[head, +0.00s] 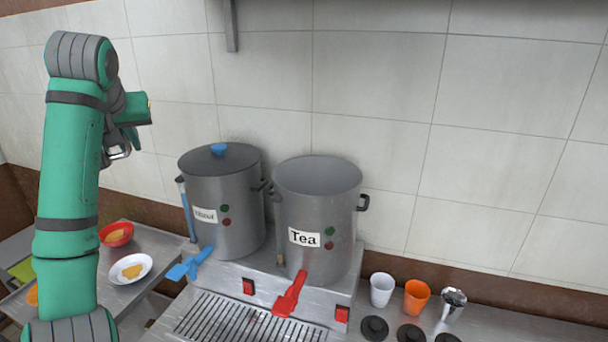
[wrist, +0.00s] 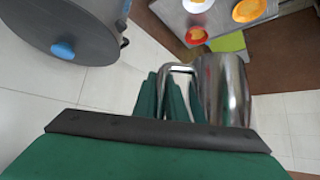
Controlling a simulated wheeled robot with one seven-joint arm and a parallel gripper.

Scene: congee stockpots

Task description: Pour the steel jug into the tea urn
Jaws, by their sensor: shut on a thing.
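The tea urn (head: 318,220) is a tall grey pot with a "Tea" label and a red tap, open at the top, on the steel stand. My gripper (head: 120,150) is up at the left in the head view, left of both urns and apart from them. In the wrist view my gripper (wrist: 170,100) is shut on the handle of the steel jug (wrist: 224,90). The jug is shiny and hangs beside the green fingers. Its contents are hidden. In the head view the jug is mostly hidden behind my arm.
A second urn (head: 222,200) with a dark lid and blue knob stands left of the tea urn; its lid (wrist: 65,25) shows in the wrist view. A side table (head: 150,245) holds a red bowl (head: 116,234) and white plate (head: 131,268). Cups (head: 416,297) stand at the right.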

